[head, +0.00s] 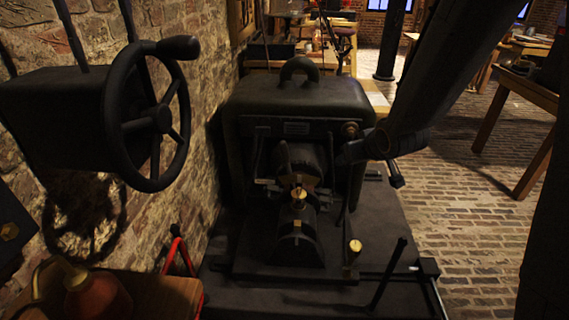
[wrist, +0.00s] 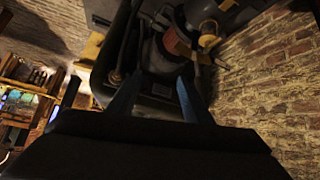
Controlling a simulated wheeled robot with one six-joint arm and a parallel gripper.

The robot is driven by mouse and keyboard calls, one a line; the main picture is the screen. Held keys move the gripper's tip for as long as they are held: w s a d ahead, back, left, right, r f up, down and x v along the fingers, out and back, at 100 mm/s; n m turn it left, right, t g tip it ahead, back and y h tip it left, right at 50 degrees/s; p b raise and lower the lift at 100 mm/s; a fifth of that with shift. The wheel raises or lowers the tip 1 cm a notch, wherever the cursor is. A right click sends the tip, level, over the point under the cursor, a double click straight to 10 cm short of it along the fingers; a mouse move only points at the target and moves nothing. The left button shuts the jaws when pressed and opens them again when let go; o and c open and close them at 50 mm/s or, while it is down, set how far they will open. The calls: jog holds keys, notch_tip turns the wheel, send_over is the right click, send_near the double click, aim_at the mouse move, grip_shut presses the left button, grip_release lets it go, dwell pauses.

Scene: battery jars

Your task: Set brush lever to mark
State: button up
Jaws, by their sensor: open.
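A dark dynamo machine (head: 297,100) stands on a black base against the brick wall. At its front are a round drum, brass fittings and a brass knob (head: 299,194). A thin upright rod with a brass cap (head: 354,246) stands at the front right. I cannot tell which part is the brush lever, and no mark is readable. My gripper (head: 343,156) is at the machine's right front, dark and partly lost against it. In the wrist view my gripper (wrist: 159,82) has two separated fingers with nothing between them. A copper-coloured part (wrist: 176,43) and brass fitting (wrist: 208,41) lie beyond the fingertips.
A black handwheel (head: 160,119) on a wall box juts out at the left. A black lever (head: 388,274) slants up from the base's front right. A wooden table (head: 14,312) with a reddish flask (head: 96,298) is at the lower left.

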jog(key=w+a+f+n+t+y+b, duration=0.2)
jog(key=w+a+f+t+y+b, duration=0.15)
jog(key=w+a+f+b, duration=0.4)
jog(key=n+y+b, duration=0.3)
jog(key=y+b, duration=0.4)
send_near(287, 152)
jog(key=x, duration=0.4)
jog(key=shift+w+a+f+t, duration=0.2)
jog(key=shift+w+a+t, duration=0.1)
jog(key=shift+t, duration=0.15)
jog(key=x, duration=0.6)
jog(key=shift+w+a, duration=0.25)
grip_shut()
